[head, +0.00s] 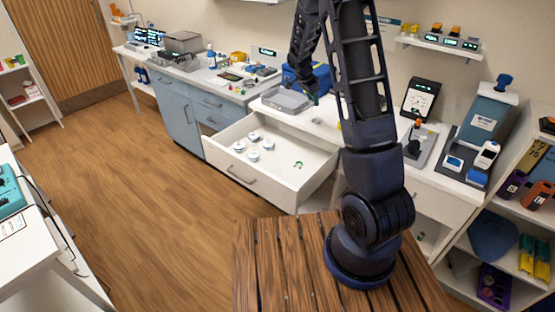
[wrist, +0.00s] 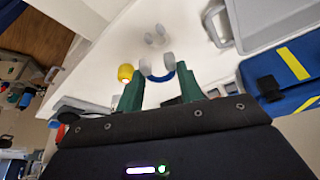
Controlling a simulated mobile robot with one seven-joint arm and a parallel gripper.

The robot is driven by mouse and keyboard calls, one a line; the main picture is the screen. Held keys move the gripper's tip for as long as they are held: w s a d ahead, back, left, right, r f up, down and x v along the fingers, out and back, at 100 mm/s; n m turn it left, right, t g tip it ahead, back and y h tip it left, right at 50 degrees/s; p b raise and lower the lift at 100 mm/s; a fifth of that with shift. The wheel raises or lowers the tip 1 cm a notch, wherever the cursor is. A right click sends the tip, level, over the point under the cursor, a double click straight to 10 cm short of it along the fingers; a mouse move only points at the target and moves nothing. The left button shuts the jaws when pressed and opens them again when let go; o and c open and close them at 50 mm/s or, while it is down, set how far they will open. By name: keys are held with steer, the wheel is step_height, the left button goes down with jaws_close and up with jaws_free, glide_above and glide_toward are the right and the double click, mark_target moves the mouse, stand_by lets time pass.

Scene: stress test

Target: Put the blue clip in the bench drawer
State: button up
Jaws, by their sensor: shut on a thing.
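My gripper (wrist: 157,68) is shut on the blue clip (wrist: 160,78), a small blue curved piece between the fingertips in the wrist view. In the head view my gripper (head: 313,97) hangs over the white bench top, beside a grey tray; the clip cannot be made out there. The bench drawer (head: 232,160) is pulled open below and to the left of my gripper. Several white round pieces (head: 253,145) and a small green clip-like thing (head: 298,164) lie in it, with bare floor between them.
A grey tray (head: 287,99) and a blue bag (head: 305,78) stand on the bench near my gripper. The wrist view also shows a round yellow thing (wrist: 125,72). A wooden slatted surface (head: 285,265) lies in front. A black-framed display (head: 419,98) stands to the right.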

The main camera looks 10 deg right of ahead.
steer(key=s+a+f+m, duration=0.2)
steer(key=s+a+f, duration=0.3)
steer(key=a, duration=0.5)
steer(key=m+g, duration=0.1)
steer(key=m, duration=0.1)
glide_above(281, 172)
steer(key=a, duration=0.1)
step_height(281, 172, down, 2)
steer(key=f, duration=2)
steer(key=shift+a+f, duration=0.15)
steer(key=shift+a, duration=0.1)
steer(key=o, duration=0.9)
steer(key=shift+f, duration=0.1)
steer(key=shift+o, duration=0.2)
steer(key=shift+w, duration=0.1)
